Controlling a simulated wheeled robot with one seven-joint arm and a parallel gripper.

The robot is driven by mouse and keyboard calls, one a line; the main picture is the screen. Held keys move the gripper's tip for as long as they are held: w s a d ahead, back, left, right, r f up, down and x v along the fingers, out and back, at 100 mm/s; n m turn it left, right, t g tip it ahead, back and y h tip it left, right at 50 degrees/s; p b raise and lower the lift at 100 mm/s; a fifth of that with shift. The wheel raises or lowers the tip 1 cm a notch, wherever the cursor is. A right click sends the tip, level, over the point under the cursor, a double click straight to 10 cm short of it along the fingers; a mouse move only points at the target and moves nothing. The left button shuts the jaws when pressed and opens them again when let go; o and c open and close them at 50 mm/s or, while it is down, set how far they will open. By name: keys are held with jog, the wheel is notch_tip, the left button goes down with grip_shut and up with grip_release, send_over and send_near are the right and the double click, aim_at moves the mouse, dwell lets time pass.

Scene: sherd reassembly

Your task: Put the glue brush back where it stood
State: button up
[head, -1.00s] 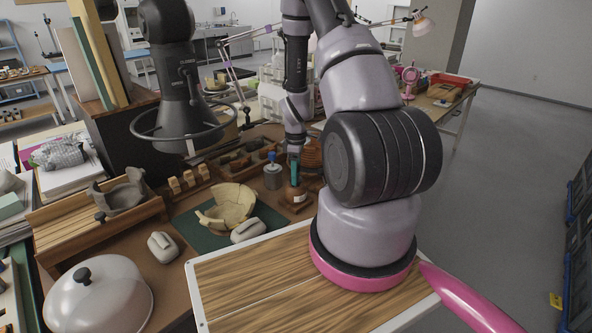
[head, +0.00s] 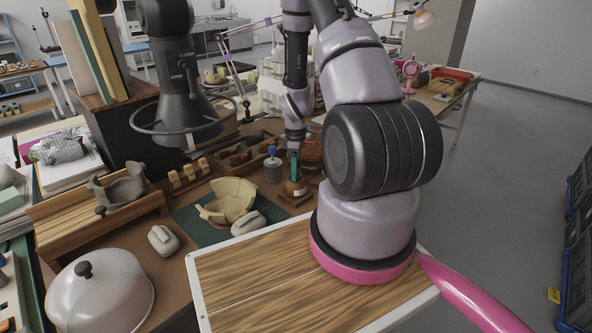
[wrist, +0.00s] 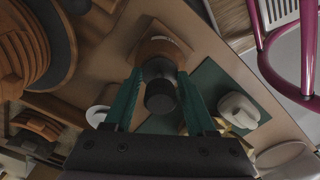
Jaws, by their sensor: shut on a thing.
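My gripper (wrist: 162,100), with green fingers, is shut on the dark cylindrical top of the glue brush (wrist: 160,97) in the wrist view.
A grey pot with a blue knob (head: 273,172) stands just left of the bottle. A partly rebuilt pale bowl (head: 230,200) sits on a green mat (head: 187,213). A stacked brown round object (head: 312,152) is close behind on the right. A domed cover (head: 100,290) is at front left.

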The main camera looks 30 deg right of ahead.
jog(key=shift+f, duration=0.25)
dwell(0.4)
jog(key=o, duration=1.1)
jog(key=shift+c, duration=0.2)
notch_tip(320, 180, up, 11)
jog(key=shift+f, duration=0.1)
